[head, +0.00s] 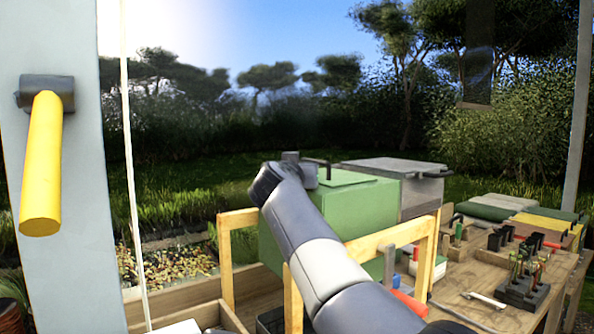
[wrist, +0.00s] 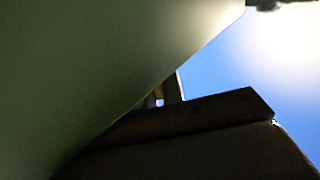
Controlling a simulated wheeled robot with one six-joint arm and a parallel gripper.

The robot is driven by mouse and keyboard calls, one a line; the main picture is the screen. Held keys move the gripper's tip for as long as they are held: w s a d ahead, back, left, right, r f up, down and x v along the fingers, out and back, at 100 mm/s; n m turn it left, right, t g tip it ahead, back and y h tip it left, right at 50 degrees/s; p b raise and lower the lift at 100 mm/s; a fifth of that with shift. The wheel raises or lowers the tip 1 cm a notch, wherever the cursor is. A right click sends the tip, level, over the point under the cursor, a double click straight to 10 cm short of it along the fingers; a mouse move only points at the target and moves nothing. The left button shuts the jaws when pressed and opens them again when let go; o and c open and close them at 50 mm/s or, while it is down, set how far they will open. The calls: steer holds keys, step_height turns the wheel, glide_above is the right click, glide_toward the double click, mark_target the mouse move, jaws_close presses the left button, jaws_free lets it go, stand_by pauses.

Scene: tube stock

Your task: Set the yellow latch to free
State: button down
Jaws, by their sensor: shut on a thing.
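The yellow latch (head: 42,165) is a thick yellow bar on a dark pivot block (head: 46,93), fixed to a pale blue-grey post at the far left of the head view. It hangs almost straight down, its lower end slightly left. It is not seen in the wrist view. My gripper (head: 308,170) is at the top of the green box, well right of the latch and apart from it. It appears shut on the green box's dark handle (head: 318,161); the contact is mostly hidden. In the wrist view a green surface (wrist: 90,70) fills the left, close up.
The green box (head: 345,225) stands behind a wooden frame (head: 400,235), with a grey box (head: 400,180) behind it. A wooden bench (head: 465,290) at right carries tools and a dark rack (head: 523,290). A thin pale pole (head: 130,150) stands right of the post.

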steer(key=c, duration=1.5)
jaws_free()
steer(key=shift+s, duration=0.1)
steer(key=s+b, duration=0.1)
steer(key=s, duration=0.2)
steer(key=s+a+b, duration=0.1)
steer(key=s, duration=0.3)
steer(key=s+a+b, duration=0.1)
steer(key=s+b, duration=0.1)
steer(key=s, duration=0.1)
steer(key=shift+s, duration=0.25)
